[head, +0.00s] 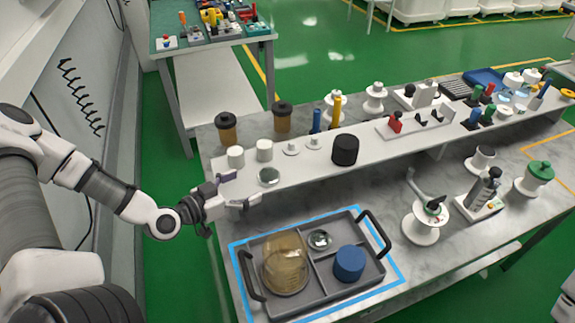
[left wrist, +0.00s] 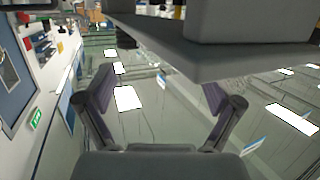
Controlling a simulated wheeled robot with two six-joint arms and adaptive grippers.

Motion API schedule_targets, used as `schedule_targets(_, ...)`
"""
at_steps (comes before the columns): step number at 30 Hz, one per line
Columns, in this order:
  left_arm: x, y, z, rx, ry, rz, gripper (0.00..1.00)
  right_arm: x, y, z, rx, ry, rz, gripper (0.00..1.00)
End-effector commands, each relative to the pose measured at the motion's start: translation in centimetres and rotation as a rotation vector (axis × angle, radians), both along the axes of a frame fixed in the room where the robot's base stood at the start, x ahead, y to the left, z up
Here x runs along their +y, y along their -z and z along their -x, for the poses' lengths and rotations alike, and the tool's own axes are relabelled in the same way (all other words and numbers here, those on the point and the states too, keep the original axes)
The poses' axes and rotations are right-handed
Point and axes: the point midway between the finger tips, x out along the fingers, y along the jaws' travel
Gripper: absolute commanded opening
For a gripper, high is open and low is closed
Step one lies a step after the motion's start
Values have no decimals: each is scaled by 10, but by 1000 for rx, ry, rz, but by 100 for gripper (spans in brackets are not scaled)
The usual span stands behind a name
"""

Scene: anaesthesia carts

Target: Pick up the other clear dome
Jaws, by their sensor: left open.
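One clear dome (head: 269,177) sits near the left end of the raised white shelf (head: 305,176). Another small clear dome (head: 320,239) lies in a compartment of the grey tray (head: 300,304). My left gripper (head: 243,189) is open and empty, at the shelf's left end. Its fingers point toward the dome on the shelf, just left of it and apart from it. In the left wrist view my open fingers (left wrist: 160,98) have nothing between them, and I cannot make out a dome there. My right gripper is not in view.
The tray also holds an amber translucent dome (head: 285,262) and a blue cylinder (head: 349,262). White jars (head: 264,150) and a black cylinder (head: 345,150) stand on the shelf near the dome. Brown jars (head: 226,128) stand behind.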

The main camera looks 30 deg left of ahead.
Motion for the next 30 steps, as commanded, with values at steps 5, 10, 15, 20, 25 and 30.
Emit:
schedule_targets(5,-5,7,-16,-4,4,-4,92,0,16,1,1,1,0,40)
schedule_targets(10,-8,9,-27,-1,3,-4,92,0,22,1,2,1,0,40)
schedule_targets(15,-13,17,-48,0,7,-7,92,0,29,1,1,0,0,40)
schedule_targets(20,-18,20,-68,0,3,-4,92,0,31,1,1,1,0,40)
schedule_targets(25,-19,19,-72,-2,0,2,92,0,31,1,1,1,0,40)
schedule_targets(30,-19,19,-72,-2,0,2,70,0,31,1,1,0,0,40)
